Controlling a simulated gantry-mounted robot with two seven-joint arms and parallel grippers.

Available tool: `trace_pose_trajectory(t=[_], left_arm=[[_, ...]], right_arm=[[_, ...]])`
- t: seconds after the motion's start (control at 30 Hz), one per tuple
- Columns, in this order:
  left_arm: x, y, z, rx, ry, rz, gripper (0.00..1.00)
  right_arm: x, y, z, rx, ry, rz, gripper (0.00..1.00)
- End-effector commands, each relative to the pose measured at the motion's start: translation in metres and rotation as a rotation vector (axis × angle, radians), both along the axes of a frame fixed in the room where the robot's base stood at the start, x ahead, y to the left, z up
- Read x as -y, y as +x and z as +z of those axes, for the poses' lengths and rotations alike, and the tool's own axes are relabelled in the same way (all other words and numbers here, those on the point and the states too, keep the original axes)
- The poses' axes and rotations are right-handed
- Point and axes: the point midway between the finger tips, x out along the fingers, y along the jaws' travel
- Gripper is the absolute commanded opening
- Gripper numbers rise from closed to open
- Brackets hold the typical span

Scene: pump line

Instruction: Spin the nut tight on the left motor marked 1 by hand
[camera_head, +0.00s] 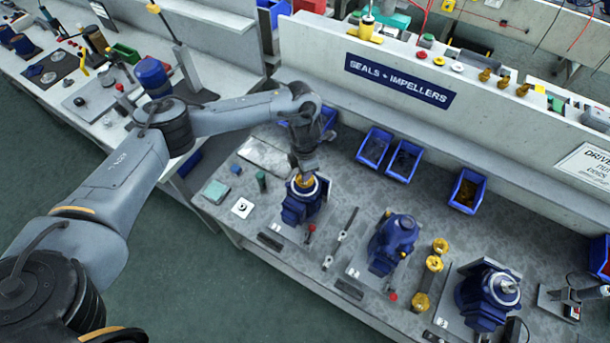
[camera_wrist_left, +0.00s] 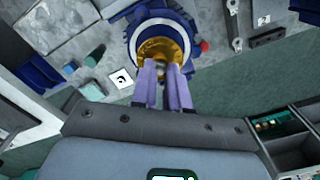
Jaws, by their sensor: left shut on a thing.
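The left motor (camera_head: 300,207) is a blue housing on the grey bench, leftmost of several blue units in a row. A gold-coloured nut (camera_head: 305,184) sits at its top. My left gripper (camera_head: 304,176) points down over this motor. In the left wrist view the pale fingers (camera_wrist_left: 164,75) are close together at the gold nut (camera_wrist_left: 161,45), shut on it. The blue motor rim (camera_wrist_left: 133,38) shows around the nut. The fingers hide part of the nut, so its seating and thread cannot be seen. My right gripper is in neither view.
A white card (camera_head: 242,207) with a dark mark lies left of the motor. A second blue motor (camera_head: 393,241) and a third blue unit (camera_head: 487,297) stand to the right. Blue bins (camera_head: 374,147) line the back wall.

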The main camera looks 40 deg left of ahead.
Motion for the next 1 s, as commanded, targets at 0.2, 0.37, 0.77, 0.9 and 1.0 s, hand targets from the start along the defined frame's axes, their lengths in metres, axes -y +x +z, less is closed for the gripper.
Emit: trace_pose_trajectory(t=[0.2,0.37,0.77,0.9,1.0], left_arm=[[0.000,0.001,-0.002,0.002,0.000,-0.095,0.00],[0.000,0.000,-0.003,0.001,0.000,-0.187,0.00],[0.000,0.001,-0.001,0.002,0.001,-0.549,0.00],[0.000,0.000,-0.001,0.000,0.000,-0.599,0.00],[0.000,0.000,0.000,0.000,0.000,-0.602,0.00]], right_arm=[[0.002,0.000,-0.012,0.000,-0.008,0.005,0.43],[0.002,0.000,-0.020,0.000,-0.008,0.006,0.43],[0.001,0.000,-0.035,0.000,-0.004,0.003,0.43],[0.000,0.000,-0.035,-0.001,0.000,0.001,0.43],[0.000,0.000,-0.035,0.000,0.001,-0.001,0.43]])
